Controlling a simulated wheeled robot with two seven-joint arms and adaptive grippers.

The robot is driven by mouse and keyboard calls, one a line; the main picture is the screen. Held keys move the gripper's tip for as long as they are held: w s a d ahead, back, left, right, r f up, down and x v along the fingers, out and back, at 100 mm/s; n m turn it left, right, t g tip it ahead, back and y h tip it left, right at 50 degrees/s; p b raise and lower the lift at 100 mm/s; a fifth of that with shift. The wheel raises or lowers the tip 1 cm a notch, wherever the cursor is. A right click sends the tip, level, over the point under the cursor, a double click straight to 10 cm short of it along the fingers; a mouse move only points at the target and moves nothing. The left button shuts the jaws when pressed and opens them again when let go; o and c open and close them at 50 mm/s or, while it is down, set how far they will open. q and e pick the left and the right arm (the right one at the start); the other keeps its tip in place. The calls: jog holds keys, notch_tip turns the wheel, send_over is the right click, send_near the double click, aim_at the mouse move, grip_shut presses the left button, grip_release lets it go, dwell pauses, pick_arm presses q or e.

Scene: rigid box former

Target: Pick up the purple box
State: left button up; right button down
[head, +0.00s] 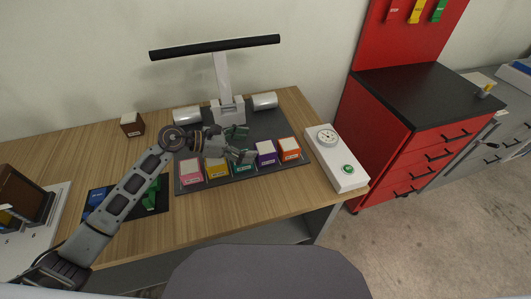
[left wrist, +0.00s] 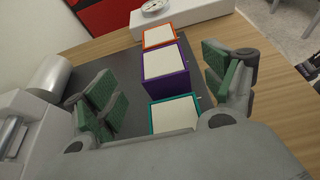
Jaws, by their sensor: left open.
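The purple box (head: 267,158) with a white top stands in a row of coloured boxes on the dark mat, between the teal and orange boxes. In the left wrist view, the purple box (left wrist: 168,85) is between and beyond my open fingers. My left gripper (head: 243,144) is open and empty, above the row near the teal and purple boxes. Its green-padded fingers (left wrist: 165,95) spread to either side of the boxes in the left wrist view, apart from the purple box. My right gripper is not in view.
Close neighbours are the teal box (left wrist: 175,115) and orange box (left wrist: 159,36). Pink (head: 191,178) and yellow (head: 217,174) boxes stand further left. A press with a black bar (head: 215,47) is behind. A white unit with a dial (head: 344,165) stands right.

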aim_at(264, 147)
pick_arm(q)
jog(key=shift+p+x, duration=0.4)
jog(key=shift+x, duration=1)
jog(key=shift+w+d+f, duration=0.1)
jog(key=shift+d+f, duration=0.3)
jog(key=shift+d, duration=0.15)
jog(key=shift+w+d+f, duration=0.1)
jog(key=shift+d+f, duration=0.15)
jog(key=shift+d, duration=0.15)
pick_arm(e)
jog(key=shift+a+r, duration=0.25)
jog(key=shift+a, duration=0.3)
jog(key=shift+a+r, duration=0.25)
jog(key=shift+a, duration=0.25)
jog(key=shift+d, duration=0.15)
